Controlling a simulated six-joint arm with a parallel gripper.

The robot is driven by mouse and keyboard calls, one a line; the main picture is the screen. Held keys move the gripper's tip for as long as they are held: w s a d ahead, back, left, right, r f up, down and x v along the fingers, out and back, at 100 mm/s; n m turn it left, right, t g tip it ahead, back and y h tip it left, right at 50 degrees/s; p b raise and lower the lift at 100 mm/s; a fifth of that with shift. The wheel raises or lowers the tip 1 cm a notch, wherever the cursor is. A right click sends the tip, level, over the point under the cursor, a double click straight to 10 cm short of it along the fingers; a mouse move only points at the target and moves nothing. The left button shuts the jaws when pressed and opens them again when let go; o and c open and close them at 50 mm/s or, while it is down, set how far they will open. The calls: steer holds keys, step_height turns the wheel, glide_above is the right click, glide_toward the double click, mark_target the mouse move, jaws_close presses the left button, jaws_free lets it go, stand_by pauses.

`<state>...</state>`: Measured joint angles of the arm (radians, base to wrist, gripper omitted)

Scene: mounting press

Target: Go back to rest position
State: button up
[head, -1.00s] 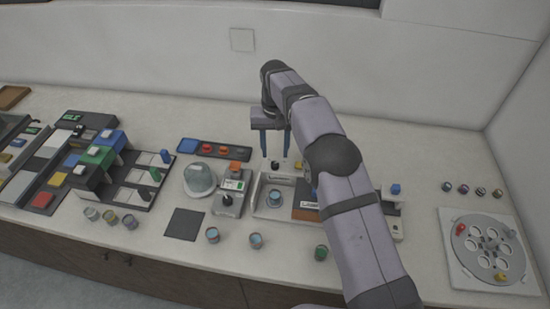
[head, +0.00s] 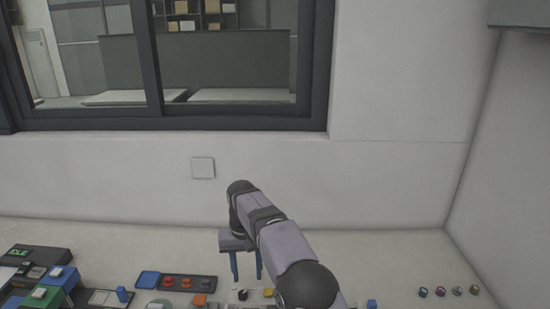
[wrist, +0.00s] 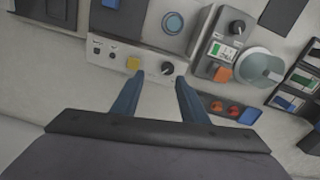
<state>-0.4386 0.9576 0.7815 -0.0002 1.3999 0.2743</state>
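My gripper (head: 247,278) hangs fingers down over the back of the bench in the head view. Its two blue fingers are apart with nothing between them. In the wrist view my gripper (wrist: 158,80) is open above the front panel of a grey machine (wrist: 110,62), which has a yellow square button (wrist: 133,63) and a black knob (wrist: 167,68). A round cup with blue inside (wrist: 173,22) sits on this machine beyond the fingertips. In the head view only the machine's yellow button (head: 268,293) and knob show at the lower edge.
A control box with a green display (wrist: 222,50), a clear dome (wrist: 258,66) and a dark strip with red buttons (head: 185,283) stand beside it. Colored blocks (head: 40,292) are at lower left. Several small balls (head: 440,291) lie at right. The wall (head: 350,190) rises behind the bench.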

steer(key=s+d+r, duration=0.2)
steer(key=s+d, duration=0.2)
steer(key=d, duration=0.5)
steer(key=s+d+f, duration=0.1)
steer(key=s+d, duration=0.4)
steer(key=s, duration=0.3)
steer(key=s+d+f+m, duration=0.1)
steer(key=s+d+f, duration=0.1)
steer(key=s+d, duration=0.3)
steer(key=s+d+f, duration=0.2)
steer(key=s+d, duration=0.3)
steer(key=s, duration=0.7)
steer(key=shift+s+m, duration=0.25)
steer(key=shift+m, duration=0.15)
